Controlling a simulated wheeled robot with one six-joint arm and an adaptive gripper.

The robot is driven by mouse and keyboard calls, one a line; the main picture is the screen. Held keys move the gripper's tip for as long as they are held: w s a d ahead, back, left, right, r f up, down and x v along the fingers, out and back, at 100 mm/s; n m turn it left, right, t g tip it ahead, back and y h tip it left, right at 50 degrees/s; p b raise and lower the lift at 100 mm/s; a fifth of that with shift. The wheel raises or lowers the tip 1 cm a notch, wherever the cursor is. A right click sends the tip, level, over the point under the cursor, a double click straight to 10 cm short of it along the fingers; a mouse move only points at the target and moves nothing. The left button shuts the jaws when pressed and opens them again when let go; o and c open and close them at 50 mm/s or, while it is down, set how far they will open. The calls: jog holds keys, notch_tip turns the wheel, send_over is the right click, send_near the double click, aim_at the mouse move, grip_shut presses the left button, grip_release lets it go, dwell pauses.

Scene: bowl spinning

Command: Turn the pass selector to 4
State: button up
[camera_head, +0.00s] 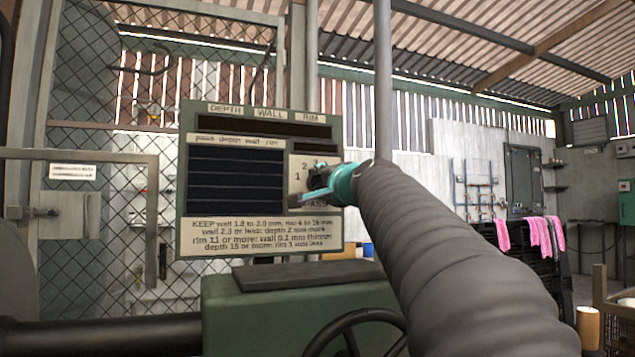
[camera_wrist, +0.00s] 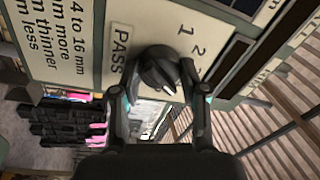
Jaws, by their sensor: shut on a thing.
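The pass selector is a dark round knob (camera_wrist: 157,70) on the cream panel of a display board (camera_head: 185,180). In the wrist view it sits between the two fingers of my gripper (camera_wrist: 159,78), which is shut on it. A white mark on the knob points down and to the right in the wrist view, away from the printed 1 and 2. The word PASS (camera_wrist: 118,56) is beside the knob. In the head view my gripper (camera_head: 320,184) covers most of the knob.
The board has a dark screen (camera_head: 235,181) and a printed rule label (camera_head: 262,234). A green machine housing (camera_head: 290,310) with a handwheel (camera_head: 355,325) stands below it. A mesh fence (camera_head: 90,100) is behind at left. Pink cloths (camera_head: 540,235) hang at right.

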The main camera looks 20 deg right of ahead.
dwell(0.3)
jog(key=o, duration=1.1)
jog(key=shift+o, duration=0.2)
jog(key=shift+s, duration=0.15)
jog(key=s+f, duration=0.1)
jog(key=s, duration=1)
jog(key=shift+s+a, duration=0.15)
jog(key=shift+s, duration=0.2)
